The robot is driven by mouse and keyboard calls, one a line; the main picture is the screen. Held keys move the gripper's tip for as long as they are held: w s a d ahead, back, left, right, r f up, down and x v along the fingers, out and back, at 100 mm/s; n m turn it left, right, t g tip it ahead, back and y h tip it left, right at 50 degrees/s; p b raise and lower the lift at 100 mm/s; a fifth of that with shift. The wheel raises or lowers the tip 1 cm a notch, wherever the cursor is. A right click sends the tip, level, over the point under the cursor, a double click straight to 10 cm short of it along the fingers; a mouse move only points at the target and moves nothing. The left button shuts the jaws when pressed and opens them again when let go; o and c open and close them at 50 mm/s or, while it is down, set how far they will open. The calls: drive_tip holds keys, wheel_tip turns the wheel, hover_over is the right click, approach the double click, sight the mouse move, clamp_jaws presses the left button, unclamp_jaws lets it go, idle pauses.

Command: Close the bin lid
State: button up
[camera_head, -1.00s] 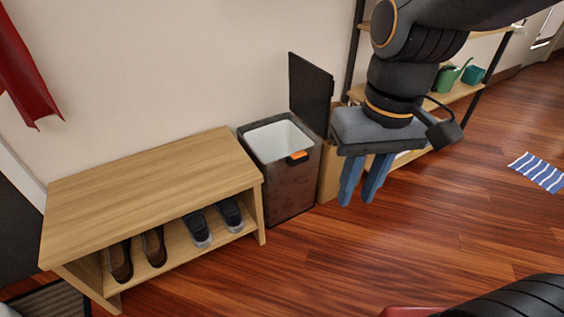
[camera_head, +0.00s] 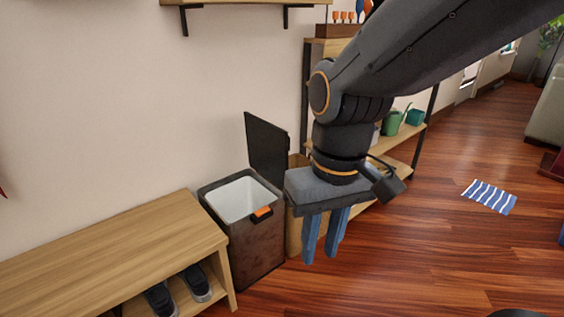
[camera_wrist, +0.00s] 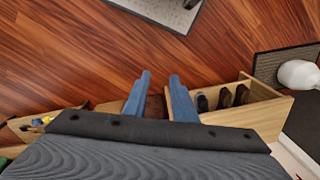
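The bin (camera_head: 256,237) is a dark brown box with a white inside and an orange tab at its front rim. Its dark lid (camera_head: 266,148) stands open, upright along the bin's right side. My gripper (camera_head: 322,258) points down with two blue fingers, in front of and to the right of the bin and lid, apart from the orange tab. The fingers are spread with nothing visible between them. In the wrist view my gripper (camera_wrist: 160,78) shows the same gap, and a dark brown strip between the fingers may be the bin.
A wooden shoe bench (camera_head: 120,250) with shoes stands left of the bin. A cardboard box (camera_head: 294,235) stands right of it, beside a shelf rack (camera_head: 409,137) with green watering cans.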

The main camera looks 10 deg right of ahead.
drive_tip(key=shift+w, duration=0.15)
drive_tip(key=c, duration=0.3)
drive_tip(key=w+f+m+t, duration=0.1)
drive_tip(key=w, duration=0.4)
drive_tip(key=w+d+f+m+t+b, duration=0.1)
drive_tip(key=w, duration=0.4)
drive_tip(key=w+f+m+t, duration=0.1)
drive_tip(key=w+f+m, duration=0.1)
drive_tip(key=w, duration=0.3)
drive_tip(key=shift+d+f+t+b, duration=0.1)
drive_tip(key=shift+d+t+b, duration=0.15)
drive_tip(key=shift+t+b, duration=0.15)
clamp_jaws()
drive_tip(key=w+d+f+m+t+y+b, duration=0.1)
drive_tip(key=w+d+f+m+t+b, duration=0.3)
drive_tip(key=w, duration=0.6)
drive_tip(key=w+d+m+t+y+p, duration=0.15)
drive_tip(key=w+m+t, duration=0.35)
drive_tip(key=w, duration=0.5)
drive_tip(key=w+d+f+m+t+y+b, duration=0.25)
drive_tip(key=w+m+t, duration=0.25)
drive_tip(key=w, duration=0.6)
drive_tip(key=w+a+b, duration=0.3)
drive_tip(key=w+a, duration=0.2)
drive_tip(key=w, duration=0.2)
drive_tip(key=shift+a+r+h, duration=0.15)
drive_tip(key=shift+r+h, duration=0.1)
drive_tip(key=shift+h, duration=0.15)
